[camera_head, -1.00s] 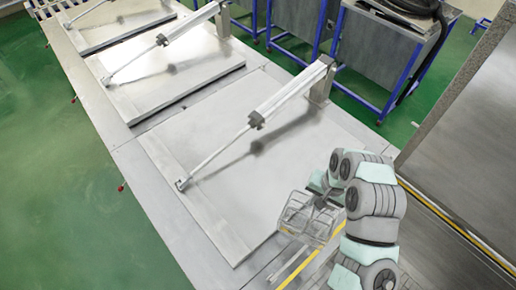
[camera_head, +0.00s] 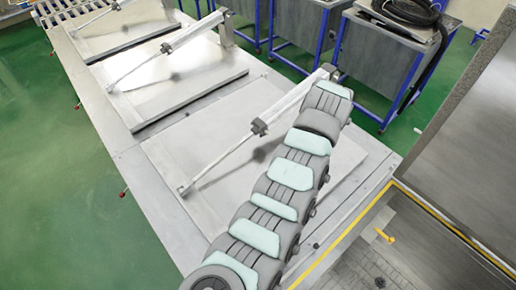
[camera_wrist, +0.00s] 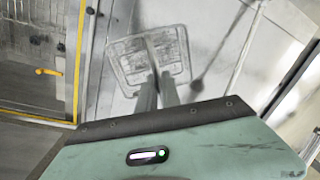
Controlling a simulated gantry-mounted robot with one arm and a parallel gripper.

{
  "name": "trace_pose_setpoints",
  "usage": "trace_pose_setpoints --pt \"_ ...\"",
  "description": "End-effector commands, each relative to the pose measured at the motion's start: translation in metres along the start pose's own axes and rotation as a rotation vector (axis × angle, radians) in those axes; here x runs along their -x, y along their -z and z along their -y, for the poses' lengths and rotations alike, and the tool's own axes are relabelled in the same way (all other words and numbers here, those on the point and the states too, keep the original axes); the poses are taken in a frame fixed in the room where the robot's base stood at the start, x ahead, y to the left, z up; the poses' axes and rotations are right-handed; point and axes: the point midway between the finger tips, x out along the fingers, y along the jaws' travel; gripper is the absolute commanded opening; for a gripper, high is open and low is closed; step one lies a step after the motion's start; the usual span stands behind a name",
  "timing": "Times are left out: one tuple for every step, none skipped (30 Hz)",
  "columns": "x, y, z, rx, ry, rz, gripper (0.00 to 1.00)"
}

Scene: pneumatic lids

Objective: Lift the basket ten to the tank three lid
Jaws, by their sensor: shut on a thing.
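My gripper (camera_wrist: 157,80) is shut on a wire-mesh basket (camera_wrist: 128,62) in the wrist view. The basket hangs beyond the fingers, over a grey metal surface. In the head view my arm hides both gripper and basket. Three flat metal tank lids lie in a row there: a near one (camera_head: 205,148), a middle one (camera_head: 165,92) and a far one (camera_head: 122,32). All are closed, each with a pneumatic cylinder across it. I cannot tell which is tank three, and no number on the basket is readable.
The near lid's cylinder (camera_head: 285,108) slants above its lid, close to my arm. Blue-framed metal tanks (camera_head: 385,55) stand behind the row. A yellow-edged recess (camera_head: 385,240) and a tall metal panel (camera_head: 470,140) lie right. Green floor (camera_head: 60,180) is clear at left.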

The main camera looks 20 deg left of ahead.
Motion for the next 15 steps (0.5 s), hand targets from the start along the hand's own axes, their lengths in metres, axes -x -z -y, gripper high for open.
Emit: trace_pose_setpoints --pt "0.002 0.004 0.004 0.012 0.002 -0.001 0.0" --pt "0.002 0.005 0.005 0.018 0.001 0.001 0.0" --pt "0.003 0.006 0.008 0.027 0.0 0.002 0.0" --pt "0.003 0.007 0.01 0.033 0.0 0.003 0.0" --pt "0.004 0.008 0.012 0.037 0.0 0.004 0.0" --pt "0.004 0.009 0.015 0.045 0.0 0.005 0.0" --pt "0.005 0.01 0.016 0.049 0.0 0.005 0.0" --pt "0.006 0.011 0.02 0.059 0.002 0.007 0.0" --pt "0.007 0.013 0.026 0.076 0.002 0.01 0.0" --pt "0.008 0.014 0.027 0.082 0.002 0.009 0.0" --pt "0.008 0.015 0.028 0.088 0.002 0.01 0.0" --pt "0.009 0.016 0.032 0.098 0.002 0.011 0.0" --pt "0.009 0.016 0.031 0.098 0.0 0.012 0.0" --pt "0.009 0.016 0.032 0.101 0.0 0.013 0.0" --pt "0.009 0.016 0.032 0.105 -0.001 0.014 0.0"
